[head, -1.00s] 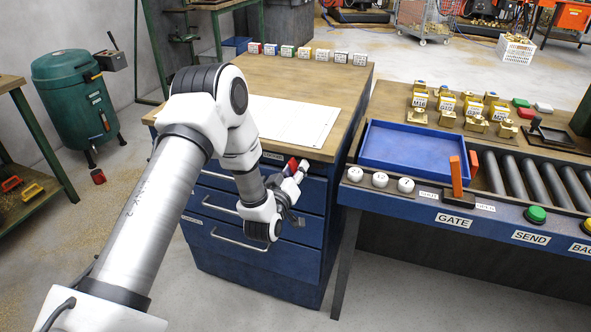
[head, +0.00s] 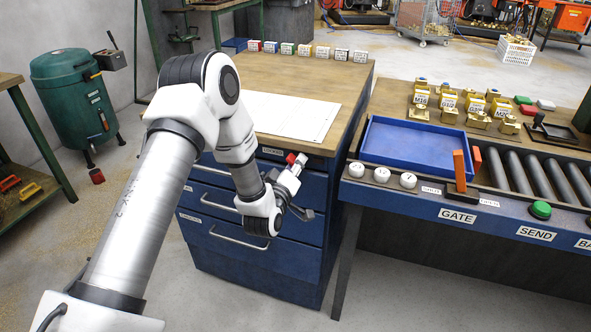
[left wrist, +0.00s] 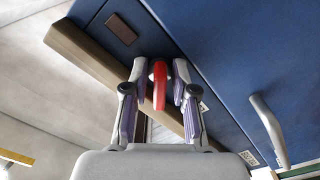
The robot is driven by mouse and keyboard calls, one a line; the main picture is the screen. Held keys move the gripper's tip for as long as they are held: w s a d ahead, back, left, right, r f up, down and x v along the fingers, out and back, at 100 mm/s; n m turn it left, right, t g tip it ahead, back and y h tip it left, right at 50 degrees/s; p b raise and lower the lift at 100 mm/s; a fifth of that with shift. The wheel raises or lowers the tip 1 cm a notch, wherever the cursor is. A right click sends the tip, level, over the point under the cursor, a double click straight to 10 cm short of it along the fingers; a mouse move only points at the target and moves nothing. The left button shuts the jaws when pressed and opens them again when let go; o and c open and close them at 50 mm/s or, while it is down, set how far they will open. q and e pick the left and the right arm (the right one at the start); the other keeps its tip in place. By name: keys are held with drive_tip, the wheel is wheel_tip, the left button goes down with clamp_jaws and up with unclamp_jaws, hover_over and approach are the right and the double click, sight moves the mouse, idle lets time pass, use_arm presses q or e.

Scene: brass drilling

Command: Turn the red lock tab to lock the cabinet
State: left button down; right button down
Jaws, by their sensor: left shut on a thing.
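The blue drawer cabinet (head: 263,268) stands under the wooden bench top, with its drawers flush in the front. The red lock tab (head: 291,158) is at the cabinet's upper right, just under the top edge. My left gripper (head: 299,163) is at the tab and partly hides it. In the left wrist view the red tab (left wrist: 160,86) lies between the two fingertips of my left gripper (left wrist: 160,80), which is shut on it. The tab's base is hard to make out. My right gripper is not in view.
Drawer handles (head: 240,243) stick out below my left wrist. A white sheet (head: 290,113) and a row of small labelled boxes (head: 304,50) are on the bench top. The conveyor table with a blue tray (head: 412,145) stands close on the right.

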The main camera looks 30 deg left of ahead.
use_arm(q)
drive_tip(key=n+b, duration=0.4)
drive_tip(key=n, duration=0.1)
drive_tip(key=shift+f, duration=0.1)
drive_tip(key=shift+r+n+b, duration=0.2)
drive_tip(key=shift+n+b, duration=0.75)
drive_tip(key=shift+n, duration=0.75)
drive_tip(key=c, duration=1.2)
unclamp_jaws()
